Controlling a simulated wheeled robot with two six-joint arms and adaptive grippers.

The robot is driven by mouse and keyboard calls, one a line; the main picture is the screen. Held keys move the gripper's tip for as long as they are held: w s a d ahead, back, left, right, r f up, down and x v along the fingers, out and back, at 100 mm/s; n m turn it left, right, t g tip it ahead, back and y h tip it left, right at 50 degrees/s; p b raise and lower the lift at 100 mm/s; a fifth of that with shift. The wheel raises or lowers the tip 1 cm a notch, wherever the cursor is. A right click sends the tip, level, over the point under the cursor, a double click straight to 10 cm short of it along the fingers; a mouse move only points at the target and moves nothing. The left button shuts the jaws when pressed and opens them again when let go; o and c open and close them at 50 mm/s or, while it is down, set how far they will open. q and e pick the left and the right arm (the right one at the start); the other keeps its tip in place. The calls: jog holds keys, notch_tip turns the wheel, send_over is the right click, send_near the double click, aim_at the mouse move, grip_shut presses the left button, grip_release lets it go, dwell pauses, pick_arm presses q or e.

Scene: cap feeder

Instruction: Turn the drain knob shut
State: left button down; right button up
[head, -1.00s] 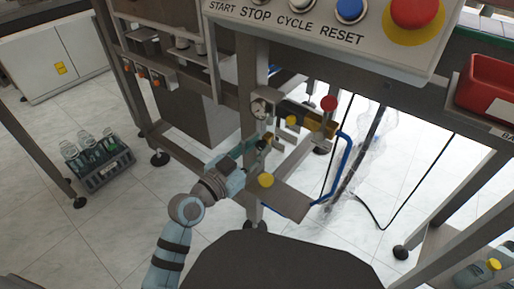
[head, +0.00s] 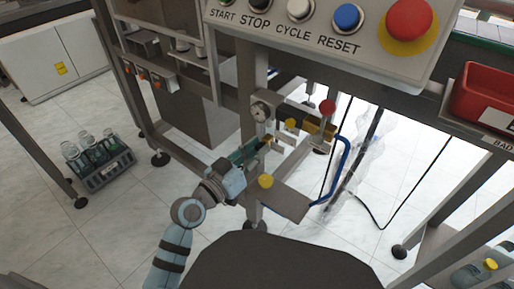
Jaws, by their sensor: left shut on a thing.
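My left gripper (head: 267,146) reaches up and right from the lower left to the air unit under the control panel. Its fingers are shut on a small part there, apparently the drain knob, which they mostly hide. I cannot tell how far the knob is turned. Close by are a round gauge (head: 260,111), a yellow knob (head: 291,124) and a brass-coloured body (head: 318,127). A red knob (head: 327,106) stands at its right end. My right gripper is not in view.
A yellow cap-like piece (head: 265,181) is just below the gripper, by a metal plate (head: 287,202). A blue hose (head: 343,165) curves down at right. The control panel (head: 330,25) overhangs above. A bottle crate (head: 107,172) stands on the floor at left.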

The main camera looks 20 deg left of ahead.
pick_arm(q)
jog(key=n+p, duration=0.1)
jog(key=n, duration=0.2)
jog(key=shift+n, duration=0.4)
jog(key=n+p, duration=0.1)
jog(key=n, duration=0.2)
jog(key=shift+n, duration=0.4)
jog(key=n+p, duration=0.1)
jog(key=n, duration=0.2)
jog(key=shift+n+y, duration=0.3)
jog(key=shift+n+p, duration=0.3)
jog(key=shift+n, duration=0.9)
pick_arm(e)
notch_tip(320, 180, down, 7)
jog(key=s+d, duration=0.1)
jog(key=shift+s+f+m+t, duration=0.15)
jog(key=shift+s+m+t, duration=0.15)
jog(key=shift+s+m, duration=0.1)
pick_arm(q)
jog(key=shift+f, duration=0.1)
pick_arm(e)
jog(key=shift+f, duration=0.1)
pick_arm(q)
jog(key=c, duration=1.4)
grip_release()
jog(key=shift+c, duration=0.2)
jog(key=shift+s, duration=0.1)
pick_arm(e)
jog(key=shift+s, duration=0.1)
